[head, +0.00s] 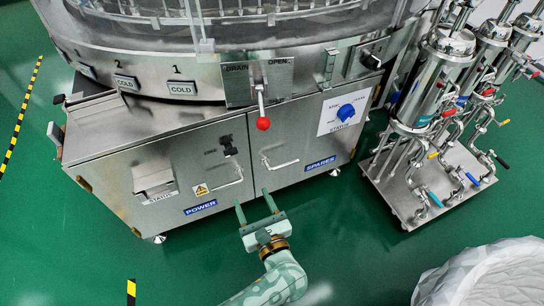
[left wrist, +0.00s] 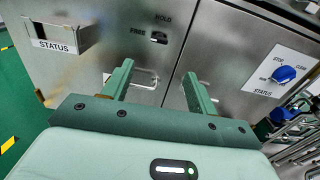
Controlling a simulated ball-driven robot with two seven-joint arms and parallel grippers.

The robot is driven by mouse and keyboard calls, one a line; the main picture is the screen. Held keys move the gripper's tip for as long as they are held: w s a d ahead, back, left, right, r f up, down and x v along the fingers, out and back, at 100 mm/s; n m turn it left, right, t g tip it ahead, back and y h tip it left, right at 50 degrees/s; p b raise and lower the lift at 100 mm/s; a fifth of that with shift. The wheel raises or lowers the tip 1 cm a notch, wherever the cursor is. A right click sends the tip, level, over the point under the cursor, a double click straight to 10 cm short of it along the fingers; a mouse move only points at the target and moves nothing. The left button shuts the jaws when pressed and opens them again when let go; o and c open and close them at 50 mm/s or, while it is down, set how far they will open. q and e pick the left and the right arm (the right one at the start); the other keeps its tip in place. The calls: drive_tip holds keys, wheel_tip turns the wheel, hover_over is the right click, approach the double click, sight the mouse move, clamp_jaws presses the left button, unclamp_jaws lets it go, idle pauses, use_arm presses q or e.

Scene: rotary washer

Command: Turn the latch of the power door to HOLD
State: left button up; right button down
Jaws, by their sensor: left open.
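The power door (head: 185,155) is a steel cabinet door with a blue POWER label at its bottom. Its latch (head: 228,145) is small and black, near the door's upper right. In the left wrist view the latch (left wrist: 158,38) has HOLD printed above it and another word to its left. I cannot clearly tell which mark it points at. My left gripper (head: 254,198) is open and empty, in front of the cabinet and below the latch. Its green fingers (left wrist: 158,72) point toward the doors and are apart from the latch. My right gripper is not in view.
A bar handle (head: 229,180) sits below the latch. The spares door (head: 290,140), with its own handle and a blue dial (head: 346,112), is to the right. A red-knobbed lever (head: 263,123) hangs above. A canister skid (head: 425,185) stands right. Green floor (head: 120,260) is clear in front.

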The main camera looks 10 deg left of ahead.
sight(232, 154)
use_arm(q)
drive_tip(key=b+x, duration=0.4)
drive_tip(key=x, duration=1.1)
drive_tip(key=shift+w+a+f, duration=0.15)
drive_tip(key=shift+w+a, duration=0.05)
drive_tip(key=shift+a, duration=0.1)
drive_tip(key=shift+w+a, duration=0.2)
drive_tip(key=shift+w, duration=0.1)
drive_tip(key=c, duration=1)
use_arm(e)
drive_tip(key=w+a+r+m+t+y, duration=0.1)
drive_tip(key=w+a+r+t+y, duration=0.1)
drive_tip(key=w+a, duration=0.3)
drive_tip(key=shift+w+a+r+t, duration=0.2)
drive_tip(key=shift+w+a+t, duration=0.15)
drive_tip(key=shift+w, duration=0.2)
